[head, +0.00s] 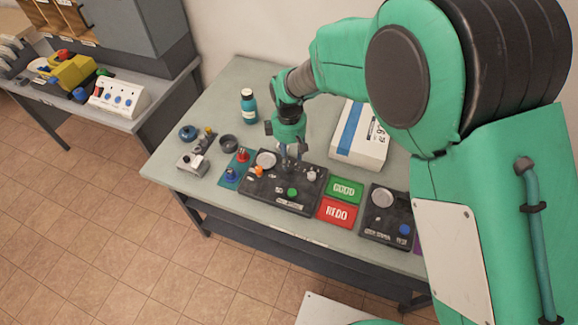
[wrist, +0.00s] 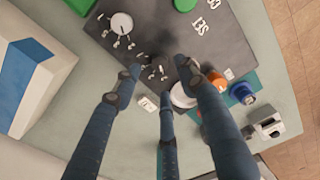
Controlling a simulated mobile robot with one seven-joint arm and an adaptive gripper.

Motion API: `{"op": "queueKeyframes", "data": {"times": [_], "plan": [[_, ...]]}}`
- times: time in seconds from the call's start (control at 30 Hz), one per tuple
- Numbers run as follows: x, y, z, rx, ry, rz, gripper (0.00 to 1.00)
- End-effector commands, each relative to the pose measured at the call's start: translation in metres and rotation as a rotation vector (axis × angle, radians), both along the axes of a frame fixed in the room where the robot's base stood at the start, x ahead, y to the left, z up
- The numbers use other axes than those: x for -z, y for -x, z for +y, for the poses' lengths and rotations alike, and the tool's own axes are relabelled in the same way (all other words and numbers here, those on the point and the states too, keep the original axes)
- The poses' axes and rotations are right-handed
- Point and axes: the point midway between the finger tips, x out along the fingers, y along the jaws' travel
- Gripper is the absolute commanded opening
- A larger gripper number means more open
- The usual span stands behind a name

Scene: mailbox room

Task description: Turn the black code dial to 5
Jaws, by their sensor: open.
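The dark control panel (head: 262,190) lies on the grey-green table; it also shows in the wrist view (wrist: 215,40). In the wrist view a black dial (wrist: 148,64) with small white marks around it sits on the panel, just ahead of my fingertips. Its setting is too small to read. My gripper (wrist: 157,82) is open and empty, its fingers spread around the dial's place, with no contact that I can make out. In the head view my gripper (head: 289,163) points down over the far middle of the panel and hides the dial.
The panel also bears a pale knob (wrist: 121,23), a white disc (head: 266,160), an orange knob (head: 258,170) and a green button (head: 292,192). A white box (head: 358,142) stands behind at right. GOOD (head: 345,190) and REDO (head: 337,213) plates lie to the right.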

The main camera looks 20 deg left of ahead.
Motion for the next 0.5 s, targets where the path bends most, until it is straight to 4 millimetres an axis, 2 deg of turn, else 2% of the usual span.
{"op": "queueKeyframes", "data": {"times": [0.03, 0.2, 0.5], "plan": [[0.011, 0.001, -0.001, 0.000, 0.002, 0.002, 0.42], [0.034, 0.000, 0.000, 0.000, 0.000, 0.001, 0.42], [0.054, 0.000, 0.000, 0.000, 0.000, 0.000, 0.42]]}}
